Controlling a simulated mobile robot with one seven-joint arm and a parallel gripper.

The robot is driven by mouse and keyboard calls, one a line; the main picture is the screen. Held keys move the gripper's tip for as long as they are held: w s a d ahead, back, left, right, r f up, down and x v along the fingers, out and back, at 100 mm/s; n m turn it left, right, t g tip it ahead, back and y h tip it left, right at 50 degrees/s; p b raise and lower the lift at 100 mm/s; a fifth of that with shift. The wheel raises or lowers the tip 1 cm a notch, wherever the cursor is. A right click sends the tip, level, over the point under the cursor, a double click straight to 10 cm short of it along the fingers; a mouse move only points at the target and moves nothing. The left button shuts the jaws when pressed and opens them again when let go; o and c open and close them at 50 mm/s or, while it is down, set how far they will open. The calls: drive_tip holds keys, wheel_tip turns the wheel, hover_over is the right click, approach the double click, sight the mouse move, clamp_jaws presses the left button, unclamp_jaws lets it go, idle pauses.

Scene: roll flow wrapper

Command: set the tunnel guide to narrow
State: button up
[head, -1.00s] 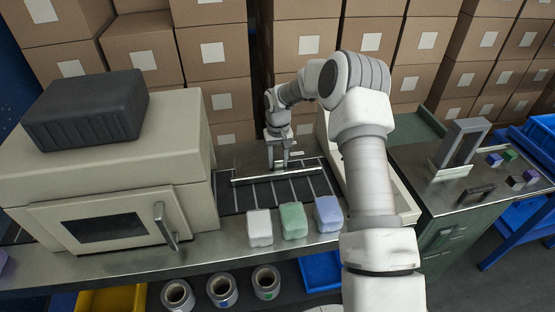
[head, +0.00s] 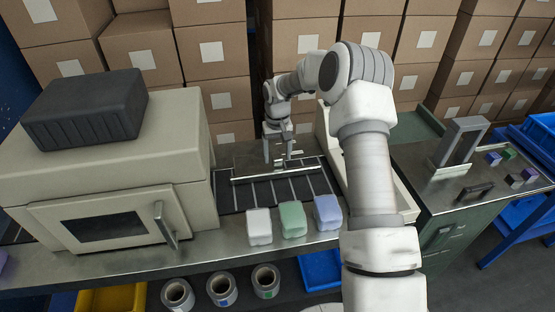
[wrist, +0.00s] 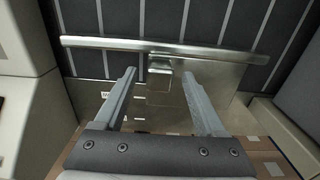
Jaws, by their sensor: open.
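The tunnel guide is a long metal rail (head: 250,179) lying across the dark slatted conveyor belt. In the wrist view the rail (wrist: 105,43) runs across the upper part, with a small metal block (wrist: 160,66) on its near side, over a metal plate. My gripper (wrist: 158,73) is open, with one finger on each side of the block in the picture and nothing held. I cannot tell whether the fingers touch the rail. In the head view my gripper (head: 278,157) is behind the rail, at the back edge of the belt.
A beige sealing housing (head: 110,180) with a dark block on top stands on the left. White, green and blue packs (head: 293,220) sit along the front edge. A side table (head: 440,178) with a metal frame stands on the right. Stacked boxes (head: 212,85) close off the back.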

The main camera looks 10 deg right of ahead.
sight(277, 157)
wheel_tip(277, 157, up, 15)
drive_tip(key=shift+p, duration=0.3)
drive_tip(key=shift+r, duration=0.1)
drive_tip(key=s+r+t+h, duration=0.1)
drive_tip(key=s+r+t, duration=0.2)
drive_tip(key=s+r, duration=1.25)
drive_tip(key=s+f+t+y, duration=0.1)
drive_tip(key=s+t, duration=0.1)
drive_tip(key=s, duration=1.9)
drive_tip(key=shift+f+t, duration=0.3)
drive_tip(key=shift+f, duration=0.1)
drive_tip(key=shift+s+a, duration=0.1)
